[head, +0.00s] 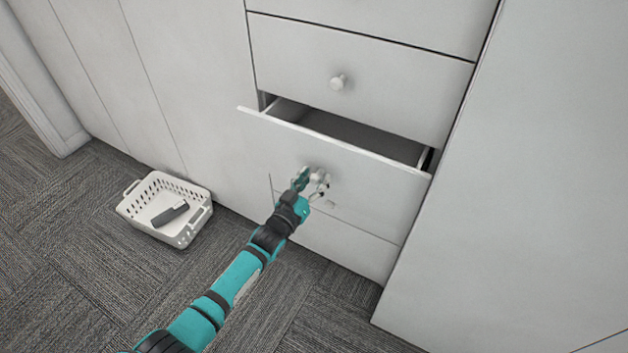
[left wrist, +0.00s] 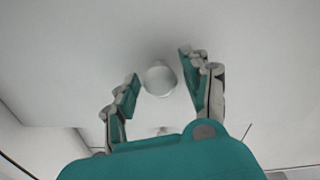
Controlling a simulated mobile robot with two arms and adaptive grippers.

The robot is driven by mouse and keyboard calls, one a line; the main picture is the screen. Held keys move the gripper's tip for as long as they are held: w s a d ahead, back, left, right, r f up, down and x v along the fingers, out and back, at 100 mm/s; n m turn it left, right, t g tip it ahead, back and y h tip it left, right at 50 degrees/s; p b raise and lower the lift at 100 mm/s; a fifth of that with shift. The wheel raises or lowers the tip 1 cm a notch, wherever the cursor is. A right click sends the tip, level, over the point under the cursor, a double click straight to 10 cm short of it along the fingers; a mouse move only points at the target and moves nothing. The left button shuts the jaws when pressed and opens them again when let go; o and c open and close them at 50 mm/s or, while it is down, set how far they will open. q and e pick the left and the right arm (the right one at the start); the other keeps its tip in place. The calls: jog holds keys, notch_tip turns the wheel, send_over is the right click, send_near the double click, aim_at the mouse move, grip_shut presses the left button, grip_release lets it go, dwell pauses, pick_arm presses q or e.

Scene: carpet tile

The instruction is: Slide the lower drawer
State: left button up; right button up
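The lower drawer (head: 375,190) is a pale grey front with a round knob, below a shut drawer. It stands partly pulled out, and its dark inside shows over the top edge. My left gripper (head: 313,182) is at the drawer's knob and partly hides it in the head view. In the left wrist view the round white knob (left wrist: 160,79) lies between the two fingers of my left gripper (left wrist: 162,70). The fingers are spread on both sides of it, with narrow gaps showing. My right gripper is out of view.
The shut drawer above (head: 400,85) has its own round knob (head: 338,82). A white basket (head: 190,229) with a dark object (head: 170,214) in it stands on the grey carpet (head: 90,285) at the left. A tall pale panel (head: 520,210) stands at the right.

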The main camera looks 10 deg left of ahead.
pick_arm(q)
jog(key=shift+o, duration=0.5)
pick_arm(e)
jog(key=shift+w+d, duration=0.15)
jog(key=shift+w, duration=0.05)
pick_arm(q)
jog(key=shift+s, duration=0.1)
jog(key=v, duration=1.2)
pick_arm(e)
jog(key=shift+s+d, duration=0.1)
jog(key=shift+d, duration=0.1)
